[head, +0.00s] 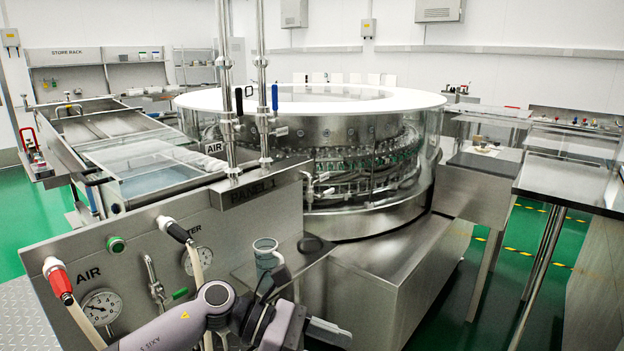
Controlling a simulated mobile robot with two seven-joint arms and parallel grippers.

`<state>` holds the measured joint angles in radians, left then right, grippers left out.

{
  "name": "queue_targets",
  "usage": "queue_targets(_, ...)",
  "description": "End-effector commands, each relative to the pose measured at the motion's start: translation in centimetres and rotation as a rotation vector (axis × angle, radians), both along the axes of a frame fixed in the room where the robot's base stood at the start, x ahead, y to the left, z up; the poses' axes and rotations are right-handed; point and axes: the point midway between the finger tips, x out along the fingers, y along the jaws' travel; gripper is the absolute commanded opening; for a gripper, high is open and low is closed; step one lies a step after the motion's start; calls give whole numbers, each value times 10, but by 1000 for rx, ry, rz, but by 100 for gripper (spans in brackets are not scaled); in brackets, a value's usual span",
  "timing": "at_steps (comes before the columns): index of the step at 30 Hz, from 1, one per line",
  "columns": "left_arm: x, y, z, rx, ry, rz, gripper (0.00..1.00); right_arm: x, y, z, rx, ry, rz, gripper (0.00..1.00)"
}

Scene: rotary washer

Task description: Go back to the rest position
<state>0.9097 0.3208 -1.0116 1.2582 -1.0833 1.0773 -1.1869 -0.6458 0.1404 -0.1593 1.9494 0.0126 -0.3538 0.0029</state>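One arm of mine comes in from the lower left; I take it as my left arm. Its dark gripper (268,287) is at the bottom centre, in front of the washer panel. A small grey-green cup-like piece (265,252) stands upright just above the gripper, its lower part hidden by the gripper. I cannot tell whether the fingers hold it or are only in front of it. My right gripper is not in view.
The round steel washer (375,210) with its white rim fills the centre. A steel panel with gauges (101,307) and hoses (178,232) is close at lower left. Steel tables (567,180) stand at right. Green floor (535,270) shows between the legs.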

Motion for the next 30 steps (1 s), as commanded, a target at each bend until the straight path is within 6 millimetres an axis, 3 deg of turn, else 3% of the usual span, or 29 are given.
queue_targets(3,-14,-17,4,-195,256,137,63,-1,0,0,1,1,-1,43)
queue_targets(6,-17,-20,9,-345,481,257,63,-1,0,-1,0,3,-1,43)
queue_targets(10,-14,-10,8,-530,793,412,63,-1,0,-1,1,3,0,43)
queue_targets(14,-8,13,-5,-705,1115,566,63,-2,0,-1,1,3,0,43)
queue_targets(17,-6,38,-23,-837,1367,683,63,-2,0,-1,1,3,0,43)
queue_targets(23,-18,97,-82,-1104,1867,912,63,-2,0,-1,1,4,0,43)
queue_targets(26,-36,130,-118,-1244,2109,1028,63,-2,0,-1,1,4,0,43)
queue_targets(30,-76,173,-169,-1454,2423,1182,63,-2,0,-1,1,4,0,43)
